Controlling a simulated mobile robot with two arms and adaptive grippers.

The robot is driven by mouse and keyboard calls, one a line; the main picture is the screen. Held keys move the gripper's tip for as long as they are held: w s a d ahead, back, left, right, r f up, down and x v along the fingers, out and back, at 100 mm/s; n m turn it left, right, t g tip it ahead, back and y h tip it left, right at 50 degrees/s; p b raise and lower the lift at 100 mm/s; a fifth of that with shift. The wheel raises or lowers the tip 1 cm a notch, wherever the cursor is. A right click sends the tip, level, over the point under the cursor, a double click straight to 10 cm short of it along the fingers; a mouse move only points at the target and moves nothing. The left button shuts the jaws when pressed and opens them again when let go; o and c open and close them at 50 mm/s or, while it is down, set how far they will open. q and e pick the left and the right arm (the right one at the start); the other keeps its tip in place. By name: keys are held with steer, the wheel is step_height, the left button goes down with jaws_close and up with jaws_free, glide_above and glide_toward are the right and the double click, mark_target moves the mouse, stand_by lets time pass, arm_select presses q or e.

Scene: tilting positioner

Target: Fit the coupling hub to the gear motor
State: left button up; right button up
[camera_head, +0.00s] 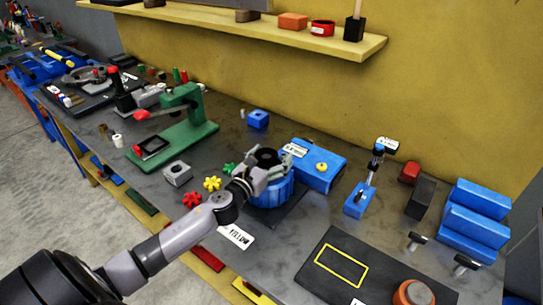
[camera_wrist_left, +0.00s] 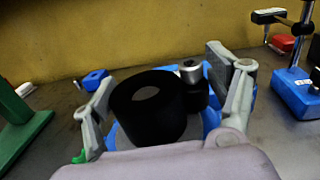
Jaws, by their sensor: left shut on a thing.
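A blue ribbed round stand (camera_head: 272,196) sits on a dark mat. A black hollow cylinder (camera_wrist_left: 150,106) rises between the fingers, tilted in the left wrist view, with a silver stub (camera_wrist_left: 190,70) behind it; these look like the gear motor and its shaft. My left gripper (camera_head: 267,166) is at the top of the stand. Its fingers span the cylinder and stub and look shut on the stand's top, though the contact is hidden. A grey metal block with a hole (camera_head: 177,173) lies to the left; I cannot tell whether it is the coupling hub. My right gripper is not in view.
Red (camera_head: 192,199), yellow (camera_head: 212,183) and green star pieces lie left of the stand. A blue box with a yellow knob (camera_head: 321,167) stands close behind it on the right. A green press (camera_head: 180,125) and a blue post stand (camera_head: 359,199) flank the area.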

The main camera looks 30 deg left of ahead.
arm_select(q)
steer(key=shift+f, duration=0.1)
stand_by(0.3)
steer(key=o, duration=1.8)
steer(key=shift+f, duration=0.1)
steer(key=shift+f, duration=0.1)
steer(key=s, duration=1.2)
steer(key=shift+d, duration=0.2)
